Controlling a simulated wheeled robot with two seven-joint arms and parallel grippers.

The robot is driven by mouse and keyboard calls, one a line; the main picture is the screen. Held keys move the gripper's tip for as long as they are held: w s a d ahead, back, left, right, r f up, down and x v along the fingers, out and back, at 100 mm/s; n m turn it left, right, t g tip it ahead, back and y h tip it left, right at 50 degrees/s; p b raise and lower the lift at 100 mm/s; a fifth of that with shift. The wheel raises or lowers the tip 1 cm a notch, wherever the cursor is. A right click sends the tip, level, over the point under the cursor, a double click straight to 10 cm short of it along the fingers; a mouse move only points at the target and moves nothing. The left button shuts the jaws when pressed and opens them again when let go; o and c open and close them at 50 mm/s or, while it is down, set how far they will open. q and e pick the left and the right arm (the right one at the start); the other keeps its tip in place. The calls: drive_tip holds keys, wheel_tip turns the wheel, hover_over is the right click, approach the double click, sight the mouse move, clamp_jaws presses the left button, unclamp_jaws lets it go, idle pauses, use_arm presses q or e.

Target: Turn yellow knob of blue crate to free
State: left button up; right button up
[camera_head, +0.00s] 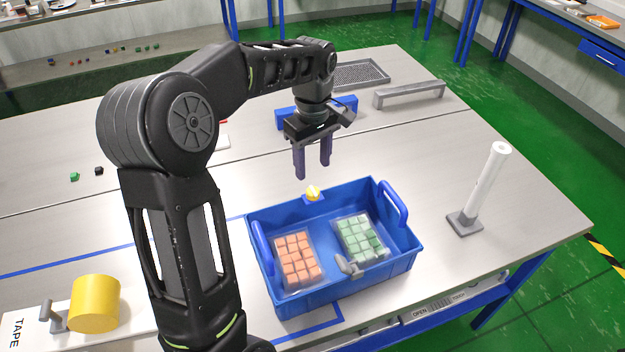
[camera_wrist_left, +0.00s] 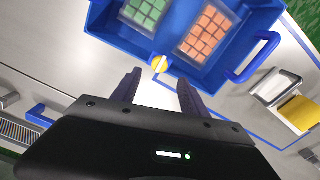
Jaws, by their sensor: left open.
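The blue crate (camera_head: 345,283) stands on the table at the front centre and holds a tray of orange cubes (camera_head: 298,262) and a tray of green cubes (camera_head: 361,240). The yellow knob (camera_head: 313,193) sits on the crate's far wall; it also shows in the left wrist view (camera_wrist_left: 159,64), with a pale bar across it. A grey latch-like part (camera_head: 348,267) is on the near wall. My left gripper (camera_head: 314,176) is open and empty, pointing down just above and behind the knob. In the left wrist view its fingers (camera_wrist_left: 156,90) are apart, with the knob beyond their tips. My right gripper is not in view.
A white post on a grey base (camera_head: 480,190) stands right of the crate. A yellow roll (camera_head: 95,303) on a white board lies at the front left. The table between crate and post is clear.

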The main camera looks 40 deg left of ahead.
sight(313, 190)
use_arm(q)
drive_tip(key=shift+f+p, duration=0.75)
drive_tip(key=shift+f, duration=3.25)
clamp_jaws()
